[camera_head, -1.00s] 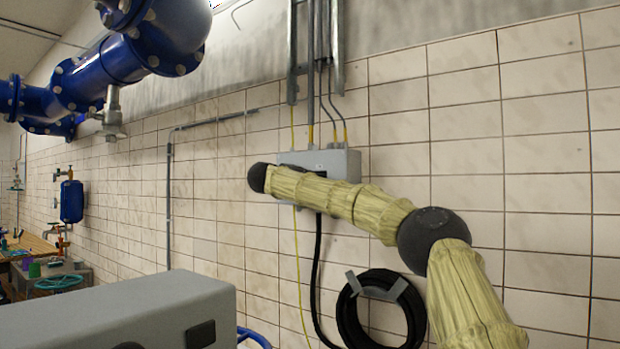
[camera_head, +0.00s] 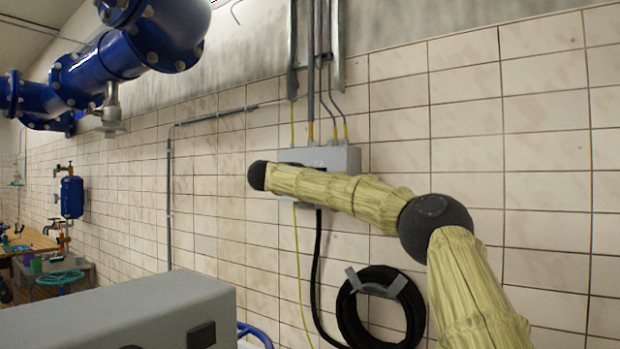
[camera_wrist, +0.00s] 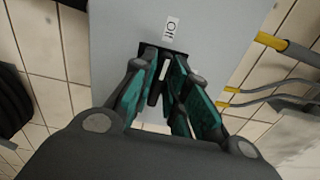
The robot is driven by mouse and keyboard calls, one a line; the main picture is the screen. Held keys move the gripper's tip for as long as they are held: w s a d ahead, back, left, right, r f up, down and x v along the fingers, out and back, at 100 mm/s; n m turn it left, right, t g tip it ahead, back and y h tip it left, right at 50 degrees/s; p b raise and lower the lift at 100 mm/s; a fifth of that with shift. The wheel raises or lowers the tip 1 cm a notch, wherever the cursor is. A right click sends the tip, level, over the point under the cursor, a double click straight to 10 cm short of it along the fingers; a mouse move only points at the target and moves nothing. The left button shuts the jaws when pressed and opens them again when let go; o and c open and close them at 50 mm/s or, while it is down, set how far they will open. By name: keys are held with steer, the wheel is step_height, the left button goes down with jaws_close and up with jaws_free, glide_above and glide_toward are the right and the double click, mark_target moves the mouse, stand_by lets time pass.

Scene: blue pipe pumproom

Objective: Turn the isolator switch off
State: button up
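The isolator switch is on a grey wall box (camera_head: 347,160), which also shows in the wrist view (camera_wrist: 115,30). In the wrist view, a white label (camera_wrist: 171,28) with a circle and "Off" sits on the box above the switch. A dark switch handle with a white mark (camera_wrist: 165,69) shows between the fingers of my gripper (camera_wrist: 166,72). The teal fingers stand on both sides of the handle, close to it. I cannot tell whether they press on it. In the head view my arm hides the switch and the gripper.
Conduits (camera_head: 311,70) run up from the box. A coiled black hose (camera_head: 380,335) hangs on the wall below. Large blue pipes (camera_head: 130,45) are overhead at the left. A workbench (camera_head: 35,244) is far left. The tiled wall to the right is bare.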

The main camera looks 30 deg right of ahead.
steer(key=shift+o, duration=1.2)
steer(key=v, duration=1.1)
steer(key=shift+s+a, duration=0.2)
steer(key=shift+a, duration=0.15)
steer(key=shift+f, duration=0.1)
